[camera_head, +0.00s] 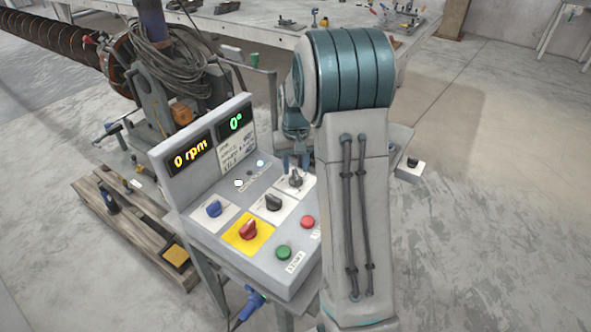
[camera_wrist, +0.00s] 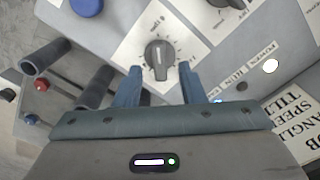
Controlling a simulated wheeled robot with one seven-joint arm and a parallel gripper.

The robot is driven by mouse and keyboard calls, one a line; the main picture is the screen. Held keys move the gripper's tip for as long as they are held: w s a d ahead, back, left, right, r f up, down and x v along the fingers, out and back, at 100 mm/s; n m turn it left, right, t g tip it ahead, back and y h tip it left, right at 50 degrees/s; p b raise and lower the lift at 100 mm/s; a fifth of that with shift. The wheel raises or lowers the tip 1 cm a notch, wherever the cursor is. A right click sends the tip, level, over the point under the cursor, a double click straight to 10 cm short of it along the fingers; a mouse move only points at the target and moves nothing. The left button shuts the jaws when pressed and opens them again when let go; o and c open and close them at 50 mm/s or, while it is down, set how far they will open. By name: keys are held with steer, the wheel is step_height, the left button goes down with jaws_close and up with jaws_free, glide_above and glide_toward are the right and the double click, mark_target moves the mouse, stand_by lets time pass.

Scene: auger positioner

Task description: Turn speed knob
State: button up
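A grey control box (camera_head: 225,262) carries several knobs. A dark grey knob with a pale pointer line (camera_head: 295,179) sits on a white scale plate at the panel's right rear; it also shows in the wrist view (camera_wrist: 159,56). I cannot read which knob is the speed knob. My gripper (camera_head: 294,163) is at this knob and open. In the wrist view, its blue-grey fingertips (camera_wrist: 159,70) lie on either side of the knob's near end, with visible gaps. Whether they are at the knob's height I cannot tell. The yellow display (camera_head: 191,152) reads 0 rpm.
Also on the panel are a black knob (camera_head: 273,202), a blue knob (camera_head: 213,209), a red knob (camera_head: 248,229) on yellow, a green button (camera_head: 284,251) and a red button (camera_head: 307,222). The upright display housing stands behind. Open floor lies to the right.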

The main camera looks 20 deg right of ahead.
mark_target(296, 178)
steer(key=shift+f, duration=1.2)
jaws_close()
